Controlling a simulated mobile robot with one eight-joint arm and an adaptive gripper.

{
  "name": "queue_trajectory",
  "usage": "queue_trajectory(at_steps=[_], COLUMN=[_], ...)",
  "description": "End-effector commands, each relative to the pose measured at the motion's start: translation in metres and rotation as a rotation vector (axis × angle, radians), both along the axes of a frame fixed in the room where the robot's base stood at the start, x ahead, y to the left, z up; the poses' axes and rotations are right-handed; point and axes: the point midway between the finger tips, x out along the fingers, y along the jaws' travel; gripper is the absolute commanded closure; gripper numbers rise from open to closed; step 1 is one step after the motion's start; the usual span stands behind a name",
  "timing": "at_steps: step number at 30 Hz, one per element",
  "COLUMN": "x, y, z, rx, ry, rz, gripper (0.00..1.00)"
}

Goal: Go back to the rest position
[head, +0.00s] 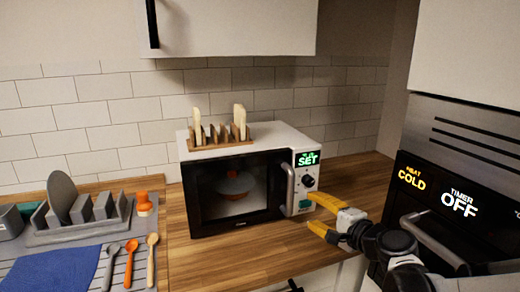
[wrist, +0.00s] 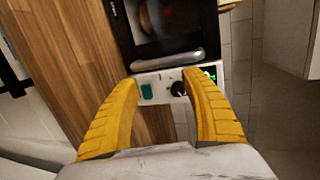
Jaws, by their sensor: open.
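My gripper (head: 318,213) has yellow fingers and is open and empty. In the head view it is at the right front of the microwave, by its control panel. In the wrist view the fingers of my gripper (wrist: 160,82) are spread apart, with the microwave's panel and dark knob (wrist: 178,88) between and beyond them. The white microwave (head: 238,225) stands on the wooden counter with its door shut. Its display reads SET. An orange and pale item (head: 235,185) shows dimly through the door glass. I cannot tell whether the fingers touch the microwave.
A wooden rack (head: 216,145) with pale slices stands on the microwave. At left are a grey dish rack (head: 75,233), a blue cloth (head: 52,268) and several utensils. A dark oven panel (head: 455,205) reading COLD and OFF is close at right. The counter (head: 215,262) before the microwave is clear.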

Motion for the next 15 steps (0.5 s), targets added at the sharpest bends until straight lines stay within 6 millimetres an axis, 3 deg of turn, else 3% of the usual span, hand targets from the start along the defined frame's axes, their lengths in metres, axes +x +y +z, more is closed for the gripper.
queue_trajectory(at_steps=[3,6,11,15], x=[-0.048,-0.091,-0.163,-0.214], y=[0.026,0.035,0.027,0.006], z=[-0.004,-0.015,-0.036,-0.050], rx=[-0.287,-0.533,-0.918,-1.191], ry=[0.041,0.076,0.137,0.187], rz=[0.115,0.215,0.373,0.484], gripper=[0.45,0.45,0.45,0.45])
